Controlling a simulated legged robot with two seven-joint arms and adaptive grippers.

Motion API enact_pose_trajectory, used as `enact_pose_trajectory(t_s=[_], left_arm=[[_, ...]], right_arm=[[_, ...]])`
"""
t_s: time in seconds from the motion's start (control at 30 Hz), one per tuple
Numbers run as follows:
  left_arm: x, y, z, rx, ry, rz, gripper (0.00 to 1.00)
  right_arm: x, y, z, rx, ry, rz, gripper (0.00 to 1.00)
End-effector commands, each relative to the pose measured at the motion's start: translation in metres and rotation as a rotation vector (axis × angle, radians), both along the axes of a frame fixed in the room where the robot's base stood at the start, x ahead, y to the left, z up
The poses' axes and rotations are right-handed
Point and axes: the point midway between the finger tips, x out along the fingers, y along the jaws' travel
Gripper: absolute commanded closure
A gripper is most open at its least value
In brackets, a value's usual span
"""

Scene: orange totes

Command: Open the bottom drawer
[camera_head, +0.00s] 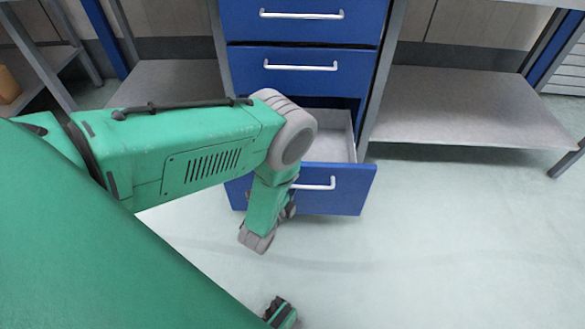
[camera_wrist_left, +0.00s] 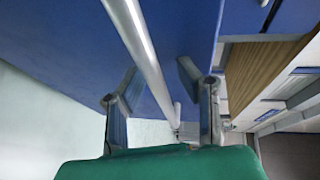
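The bottom drawer (camera_head: 345,190) of the blue cabinet is pulled out, and its grey inside shows behind the front. Its pale bar handle (camera_head: 318,184) is partly hidden by my left arm. My left gripper (camera_head: 290,208) is at the left end of this handle, mostly hidden behind my forearm. In the left wrist view, the gripper's two fingers (camera_wrist_left: 160,95) are spread apart, with the handle bar (camera_wrist_left: 140,45) running between them in front of the blue drawer front (camera_wrist_left: 80,50). I cannot tell whether a finger touches the bar.
Two drawers above, the middle one (camera_head: 250,62) and an upper one (camera_head: 245,25), are shut. Grey shelves stand left (camera_head: 165,88) and right (camera_head: 460,110) of the cabinet. The pale floor (camera_head: 440,240) in front and to the right is clear.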

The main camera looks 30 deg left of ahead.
Motion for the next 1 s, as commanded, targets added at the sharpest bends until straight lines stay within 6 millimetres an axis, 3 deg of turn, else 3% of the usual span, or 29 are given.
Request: enact_pose_trajectory(t_s=[0.27, 0.7, 1.0], left_arm=[[-0.011, -0.003, 0.002, -0.002, 0.001, -0.003, 0.69], [-0.096, -0.015, 0.017, -0.001, 0.004, -0.001, 0.69], [-0.116, -0.018, 0.021, -0.001, 0.001, -0.001, 0.69]], right_arm=[[-0.002, 0.000, 0.001, 0.000, -0.001, -0.001, 0.60], [-0.002, 0.000, 0.001, 0.000, -0.002, -0.001, 0.60], [-0.001, 0.000, 0.001, 0.000, -0.002, -0.001, 0.60]])
